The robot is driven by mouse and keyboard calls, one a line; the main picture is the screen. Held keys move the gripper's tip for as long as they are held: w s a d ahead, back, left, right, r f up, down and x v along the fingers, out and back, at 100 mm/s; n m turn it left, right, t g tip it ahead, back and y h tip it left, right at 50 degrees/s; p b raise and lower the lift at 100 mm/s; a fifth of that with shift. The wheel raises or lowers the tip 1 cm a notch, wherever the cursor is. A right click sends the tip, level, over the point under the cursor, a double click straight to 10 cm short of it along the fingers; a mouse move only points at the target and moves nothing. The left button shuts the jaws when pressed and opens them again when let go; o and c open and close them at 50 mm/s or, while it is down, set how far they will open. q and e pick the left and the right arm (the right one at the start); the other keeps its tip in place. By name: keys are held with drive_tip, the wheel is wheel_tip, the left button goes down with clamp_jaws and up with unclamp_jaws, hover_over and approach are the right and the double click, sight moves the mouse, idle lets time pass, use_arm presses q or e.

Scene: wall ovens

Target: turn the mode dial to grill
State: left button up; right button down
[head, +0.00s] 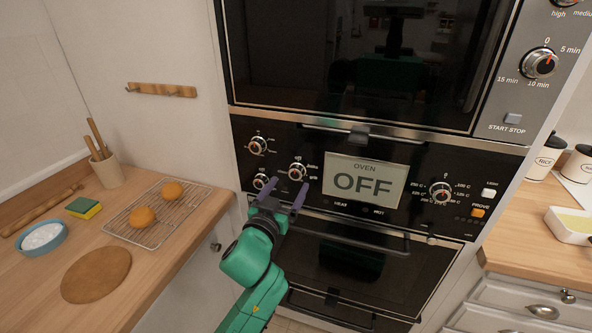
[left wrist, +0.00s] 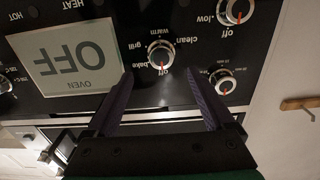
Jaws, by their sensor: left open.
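The mode dial (head: 297,171) is a round knob with a red mark, left of the oven display. In the left wrist view, turned upside down, the mode dial (left wrist: 161,56) has labels off, bake, grill, warm and clean around it. Its red mark points at off. My left gripper (head: 284,188) is open and empty, just below and in front of the dial. In the left wrist view the fingers of the left gripper (left wrist: 159,74) lie to either side of the dial, apart from it. The oven display (head: 364,181) reads OFF. My right gripper is not in view.
Other dials sit close by: an upper left dial (head: 257,146), a lower left dial (head: 262,182) and a temperature dial (head: 440,192). The lower oven door handle (head: 350,233) runs below the panel. A counter (head: 190,225) with a wire rack stands at left.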

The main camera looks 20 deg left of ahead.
sight(295, 174)
use_arm(q)
drive_tip(key=w, duration=0.5)
drive_tip(key=shift+w+f, duration=0.15)
drive_tip(key=shift+w, duration=0.4)
drive_tip(key=shift+d, duration=0.1)
drive_tip(key=shift+c, duration=0.7)
drive_tip(key=c, duration=1.2)
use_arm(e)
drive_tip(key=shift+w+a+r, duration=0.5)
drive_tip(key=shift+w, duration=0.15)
